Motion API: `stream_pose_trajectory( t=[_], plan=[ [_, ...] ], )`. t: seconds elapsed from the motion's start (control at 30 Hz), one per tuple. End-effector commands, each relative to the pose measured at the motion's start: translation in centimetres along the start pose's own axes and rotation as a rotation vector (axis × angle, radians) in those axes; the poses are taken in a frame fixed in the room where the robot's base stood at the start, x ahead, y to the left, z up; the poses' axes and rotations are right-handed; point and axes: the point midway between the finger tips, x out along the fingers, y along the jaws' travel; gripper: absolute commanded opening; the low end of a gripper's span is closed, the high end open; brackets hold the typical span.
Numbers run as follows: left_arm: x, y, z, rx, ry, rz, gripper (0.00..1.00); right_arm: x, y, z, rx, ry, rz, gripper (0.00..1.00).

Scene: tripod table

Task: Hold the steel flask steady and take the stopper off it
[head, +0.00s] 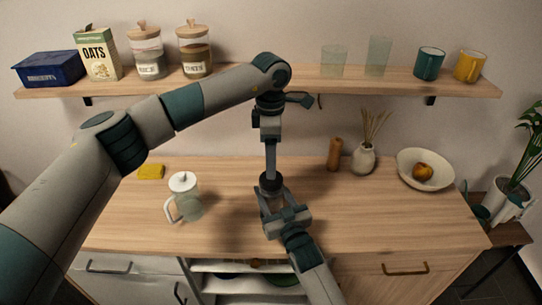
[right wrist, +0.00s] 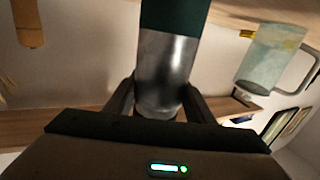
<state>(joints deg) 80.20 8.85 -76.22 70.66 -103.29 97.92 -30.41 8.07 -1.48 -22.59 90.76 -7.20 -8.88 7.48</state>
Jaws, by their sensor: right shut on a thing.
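The steel flask (head: 271,203) is mostly hidden in the head view, upright between the fingers of my right gripper (head: 279,198). The right wrist view, seemingly upside down, shows its steel body (right wrist: 166,68) and a dark teal part (right wrist: 172,15) running off the top edge. My right gripper's fingers (right wrist: 160,100) press on either side of the steel. My left gripper (head: 270,170) points straight down over the flask. Its slim fingers show edge-on and meet a dark ring (head: 270,183) at the flask's top. I cannot make out the stopper separately or whether these fingers hold it.
A glass pitcher (head: 187,206) with a white lid stands left of the flask, a yellow sponge (head: 151,172) behind it. A wooden mill (head: 334,153), a vase (head: 363,160) and a fruit bowl (head: 424,183) stand at the back right. A loaded shelf (head: 320,85) spans the wall.

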Motion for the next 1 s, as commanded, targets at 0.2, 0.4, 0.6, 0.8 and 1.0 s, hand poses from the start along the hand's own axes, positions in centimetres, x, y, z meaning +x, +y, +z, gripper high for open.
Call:
stream_pose_trajectory(
  t=[0.2, 0.4, 0.6, 0.8, 1.0],
  plan=[
    [0.4, 0.0, 0.0, -0.001, 0.0, 0.0, 0.67, 0.0, 0.0, 0.1, -0.001, -0.002, 0.0, 0.0],
    [2.0, 0.0, 0.0, -0.001, 0.0, -0.002, 0.67, 0.0, 0.0, 0.1, -0.001, -0.002, 0.0, 0.0],
    [4.6, -0.1, 0.0, -0.002, 0.0, -0.002, 0.67, 0.0, 0.0, 0.1, -0.001, -0.002, 0.0, 0.0],
    [6.9, 0.0, 0.0, -0.003, 0.0, -0.001, 0.67, 0.0, 0.0, 0.1, -0.001, -0.002, 0.0, 0.0],
    [7.9, 0.0, 0.0, -0.002, -0.001, 0.0, 0.67, 0.0, 0.0, 0.1, -0.001, -0.002, 0.0, 0.0]
  ],
)
